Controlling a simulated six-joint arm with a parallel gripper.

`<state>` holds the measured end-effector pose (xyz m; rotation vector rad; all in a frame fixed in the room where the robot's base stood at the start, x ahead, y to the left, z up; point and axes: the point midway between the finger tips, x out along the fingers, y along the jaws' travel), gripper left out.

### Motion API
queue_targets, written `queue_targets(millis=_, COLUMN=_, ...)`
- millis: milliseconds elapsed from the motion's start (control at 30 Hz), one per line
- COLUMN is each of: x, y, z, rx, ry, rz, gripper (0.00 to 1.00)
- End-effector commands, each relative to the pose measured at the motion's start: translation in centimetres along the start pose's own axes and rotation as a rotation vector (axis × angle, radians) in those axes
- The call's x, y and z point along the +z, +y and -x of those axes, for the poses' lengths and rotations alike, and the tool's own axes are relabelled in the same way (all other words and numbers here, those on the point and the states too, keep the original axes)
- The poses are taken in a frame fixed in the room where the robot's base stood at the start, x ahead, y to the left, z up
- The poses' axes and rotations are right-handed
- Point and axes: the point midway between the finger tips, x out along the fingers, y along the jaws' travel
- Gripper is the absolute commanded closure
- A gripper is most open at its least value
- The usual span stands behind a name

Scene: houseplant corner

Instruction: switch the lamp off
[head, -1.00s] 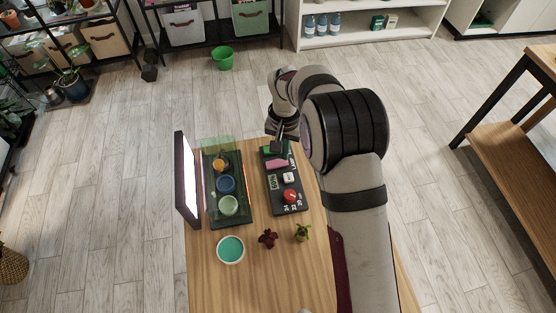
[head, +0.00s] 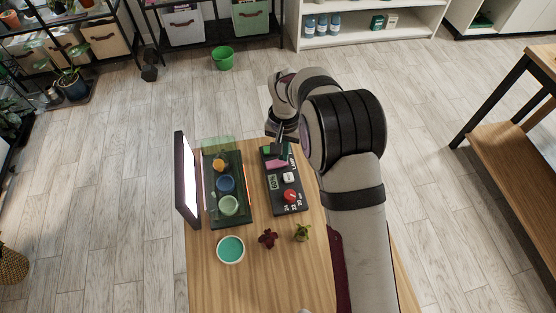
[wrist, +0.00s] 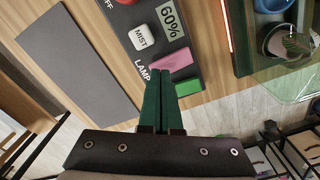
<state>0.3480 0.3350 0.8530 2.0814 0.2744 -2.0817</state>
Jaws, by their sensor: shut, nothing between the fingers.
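The black control panel (head: 288,205) lies on the wooden table. It carries the lamp switch, a rocker with a pink half (wrist: 172,60) and a green half (wrist: 188,87), beside the word LAMP. The pink half (head: 277,164) and green half (head: 267,150) also show in the head view. The lit white lamp (head: 187,180) stands upright at the table's left edge. My gripper (wrist: 160,74) is shut and empty, its dark green fingertips right by the switch. I cannot tell whether they touch it.
The panel also has a white MIST button (head: 288,177), a 60% display (wrist: 170,20) and a red knob (head: 290,196).

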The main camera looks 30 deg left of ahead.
Motion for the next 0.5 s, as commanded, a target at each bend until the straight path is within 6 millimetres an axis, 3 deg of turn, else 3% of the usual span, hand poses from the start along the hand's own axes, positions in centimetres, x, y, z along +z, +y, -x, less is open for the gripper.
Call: queue_targets(millis=500, x=0.01, y=0.00, z=-0.78, rx=0.000, ry=0.000, rz=0.000, gripper=1.00)
